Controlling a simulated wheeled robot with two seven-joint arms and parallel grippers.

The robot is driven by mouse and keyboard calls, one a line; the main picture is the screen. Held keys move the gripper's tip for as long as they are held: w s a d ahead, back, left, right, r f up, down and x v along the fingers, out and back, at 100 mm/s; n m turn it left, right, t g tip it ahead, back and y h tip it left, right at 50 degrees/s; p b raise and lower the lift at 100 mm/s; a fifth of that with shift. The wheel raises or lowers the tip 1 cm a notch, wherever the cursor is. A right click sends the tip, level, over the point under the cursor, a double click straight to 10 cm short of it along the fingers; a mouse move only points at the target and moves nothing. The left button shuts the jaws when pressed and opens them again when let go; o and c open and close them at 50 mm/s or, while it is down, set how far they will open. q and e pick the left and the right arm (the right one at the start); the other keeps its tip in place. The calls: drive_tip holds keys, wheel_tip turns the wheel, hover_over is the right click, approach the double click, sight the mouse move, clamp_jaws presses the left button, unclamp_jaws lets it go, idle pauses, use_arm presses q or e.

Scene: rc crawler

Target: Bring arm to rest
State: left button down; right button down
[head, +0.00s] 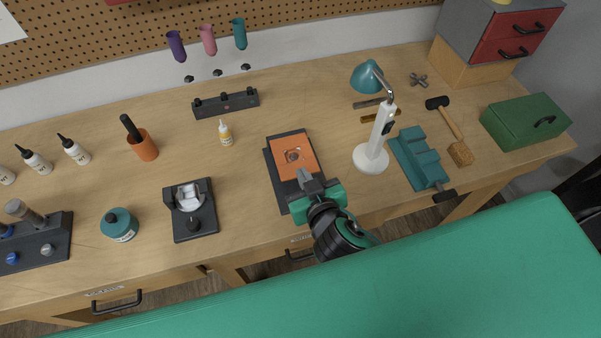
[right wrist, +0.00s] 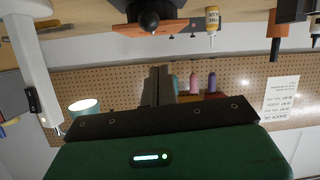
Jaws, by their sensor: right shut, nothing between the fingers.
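My right gripper (head: 306,177) is over the front edge of a dark tray (head: 283,197) that carries an orange plate (head: 281,150). Its fingers are shut with nothing between them. In the right wrist view the shut fingers (right wrist: 159,84) stand in front of the pegboard. A dark rounded knob (right wrist: 149,20) and the orange edge show beyond them at the top. The gripper hides part of the tray's front right corner. I cannot tell whether it touches the tray. My left gripper is not in view.
A white lamp (head: 371,158) and a teal vise (head: 420,157) stand right of my gripper. A black fixture (head: 190,222) stands left of the tray. Bottles, an orange cup (head: 142,146) and a green toolbox (head: 525,121) are also on the bench. Bare wood (head: 245,205) lies left of the tray.

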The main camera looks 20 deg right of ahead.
drive_tip(key=b+v, duration=0.1)
drive_tip(key=v, duration=0.5)
drive_tip(key=shift+s+b, duration=0.25)
drive_tip(key=shift+b, duration=0.15)
drive_tip(key=shift+d+f, duration=0.2)
drive_tip(key=s+d+f+g, duration=0.9)
drive_tip(key=d+f+g, duration=0.15)
drive_tip(key=f, duration=0.25)
wheel_tip(320, 180, down, 30)
drive_tip(key=g, duration=0.1)
drive_tip(key=s+d+f+g, duration=0.1)
drive_tip(key=s+d+f, duration=0.2)
drive_tip(key=s+f, duration=1.6)
drive_tip(key=shift+s+d+f+n+g+h, duration=0.25)
drive_tip(key=shift+f+n+g+h, duration=0.15)
drive_tip(key=shift+f, duration=0.45)
